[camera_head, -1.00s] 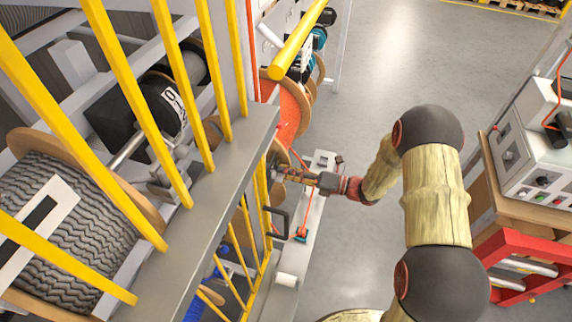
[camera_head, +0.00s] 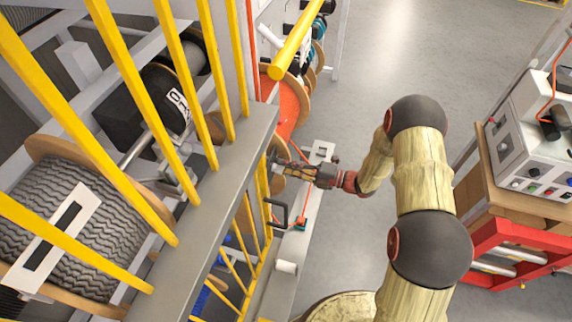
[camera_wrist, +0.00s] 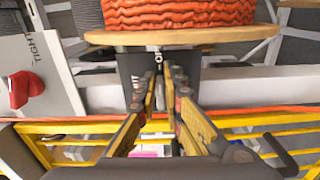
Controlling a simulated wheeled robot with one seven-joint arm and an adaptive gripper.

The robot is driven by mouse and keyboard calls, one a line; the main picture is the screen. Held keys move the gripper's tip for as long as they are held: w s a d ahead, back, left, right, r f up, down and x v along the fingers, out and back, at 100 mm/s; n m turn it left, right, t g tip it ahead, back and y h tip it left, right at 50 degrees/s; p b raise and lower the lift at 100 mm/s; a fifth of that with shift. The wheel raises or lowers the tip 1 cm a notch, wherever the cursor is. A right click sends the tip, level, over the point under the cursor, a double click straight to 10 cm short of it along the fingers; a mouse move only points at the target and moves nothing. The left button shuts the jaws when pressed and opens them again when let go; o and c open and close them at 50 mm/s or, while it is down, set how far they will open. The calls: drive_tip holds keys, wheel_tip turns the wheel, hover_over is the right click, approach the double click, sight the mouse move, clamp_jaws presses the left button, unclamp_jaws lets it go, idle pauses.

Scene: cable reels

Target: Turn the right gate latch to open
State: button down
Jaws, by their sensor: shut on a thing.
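The yellow-barred gate (camera_head: 262,200) stands at the middle of the head view, along the grey frame. My gripper (camera_head: 280,164) reaches leftward to the gate's upper part, with its fingers close together. In the wrist view my gripper (camera_wrist: 162,78) points at a dark plate (camera_wrist: 190,76) with partly covered white lettering. The fingers are shut on the latch there, which is mostly hidden by them, so its angle cannot be read. A black gate handle (camera_head: 280,214) sits below my gripper and apart from it.
An orange reel (camera_wrist: 190,14) with a wooden flange lies beyond the fingers. A red knob (camera_wrist: 26,88) on a white panel is at left. A large grey reel (camera_head: 75,215) stands behind yellow bars. A control box (camera_head: 535,150) stands at right; open floor lies between.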

drive_tip(key=c, duration=1.9)
unclamp_jaws()
drive_tip(key=v, duration=1.2)
